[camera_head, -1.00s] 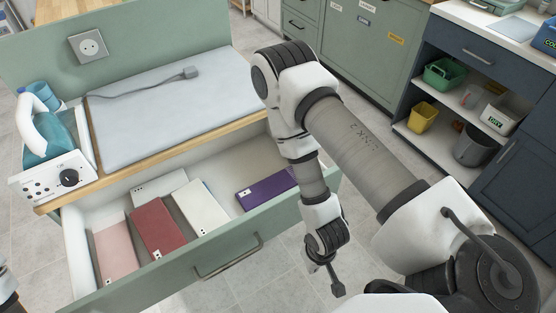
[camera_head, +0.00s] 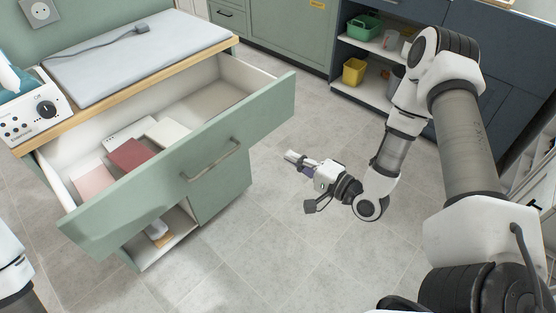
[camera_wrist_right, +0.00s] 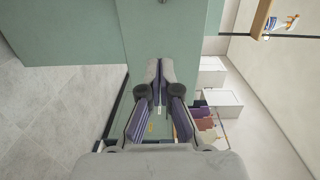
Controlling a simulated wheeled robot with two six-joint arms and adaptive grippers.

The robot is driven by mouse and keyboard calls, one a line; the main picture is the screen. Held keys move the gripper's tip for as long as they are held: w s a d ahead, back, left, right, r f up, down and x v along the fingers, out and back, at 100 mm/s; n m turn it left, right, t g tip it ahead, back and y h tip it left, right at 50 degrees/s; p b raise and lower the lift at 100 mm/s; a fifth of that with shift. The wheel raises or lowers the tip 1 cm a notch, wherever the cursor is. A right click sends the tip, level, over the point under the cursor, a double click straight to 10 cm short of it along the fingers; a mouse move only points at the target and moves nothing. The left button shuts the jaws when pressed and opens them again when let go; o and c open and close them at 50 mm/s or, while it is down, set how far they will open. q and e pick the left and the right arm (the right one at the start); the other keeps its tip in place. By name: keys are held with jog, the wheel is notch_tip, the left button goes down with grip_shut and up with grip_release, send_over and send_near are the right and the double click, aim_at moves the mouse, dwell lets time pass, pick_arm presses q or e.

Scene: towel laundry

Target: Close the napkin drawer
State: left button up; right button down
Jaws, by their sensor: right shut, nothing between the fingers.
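The napkin drawer stands open, its green front panel (camera_head: 255,118) pulled out from the cabinet. It has a grey bar handle (camera_head: 211,161). Inside lie a pink napkin stack (camera_head: 92,180), a dark red one (camera_head: 131,153) and white ones (camera_head: 168,131). My right gripper (camera_head: 289,155) is shut and empty, to the right of the drawer front and apart from it in the head view, pointing toward it. In the right wrist view the shut fingers (camera_wrist_right: 160,70) show before the green panel (camera_wrist_right: 150,30), with the drawer's contents to the right. My left gripper is out of view.
A wooden-edged counter (camera_head: 190,58) with a grey pad and a white device (camera_head: 30,108) sits above the drawer. A lower open compartment (camera_head: 165,240) holds small items. Dark blue shelving (camera_head: 345,95) stands behind. Floor (camera_head: 270,240) in front is clear.

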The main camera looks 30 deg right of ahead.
jog(key=d, duration=0.2)
pick_arm(q)
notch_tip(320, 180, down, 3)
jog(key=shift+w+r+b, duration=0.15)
jog(key=shift+b, duration=0.5)
pick_arm(e)
send_near(253, 127)
jog(key=shift+m+t+h, duration=0.3)
jog(key=shift+m+t, duration=0.1)
jog(key=x, duration=0.7)
jog(key=shift+a+f, duration=0.2)
jog(key=shift+f, duration=0.05)
jog(key=shift+w, duration=0.1)
